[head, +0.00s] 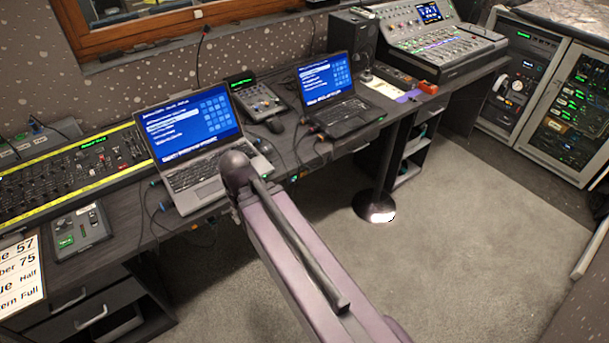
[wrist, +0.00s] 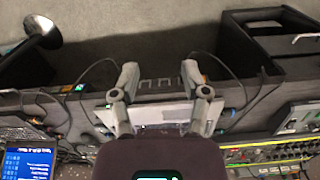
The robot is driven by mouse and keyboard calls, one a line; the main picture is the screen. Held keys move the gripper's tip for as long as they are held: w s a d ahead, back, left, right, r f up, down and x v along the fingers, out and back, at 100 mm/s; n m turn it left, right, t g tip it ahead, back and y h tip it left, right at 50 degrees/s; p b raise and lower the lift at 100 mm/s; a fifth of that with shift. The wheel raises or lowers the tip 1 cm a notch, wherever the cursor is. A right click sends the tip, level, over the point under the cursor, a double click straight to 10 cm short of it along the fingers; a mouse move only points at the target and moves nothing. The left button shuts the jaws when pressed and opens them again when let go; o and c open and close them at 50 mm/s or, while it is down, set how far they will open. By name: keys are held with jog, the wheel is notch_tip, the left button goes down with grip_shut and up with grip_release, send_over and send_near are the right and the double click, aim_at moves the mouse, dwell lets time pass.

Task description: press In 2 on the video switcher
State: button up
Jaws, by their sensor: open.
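No unit carries a label I can read as the video switcher, and In 2 cannot be made out. A small dark panel (head: 79,229) with a green-lit patch lies on the desk at the left. A small unit (head: 256,98) with knobs and a green display stands between the two laptops. My gripper (wrist: 159,69) shows in the wrist view, open and empty, fingers apart above the desk's front edge. A pale flat thing, probably the nearer laptop (wrist: 160,113), lies beneath the fingers. In the head view my arm covers the gripper.
The nearer laptop (head: 190,140) and another laptop (head: 328,85) stand open on the desk. A long fader console (head: 70,170) lies at the left, a large mixer (head: 430,40) at the back. Cables hang over the front edge. The carpet (head: 450,220) is clear at the right.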

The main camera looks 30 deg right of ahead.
grip_shut()
dwell(1.1)
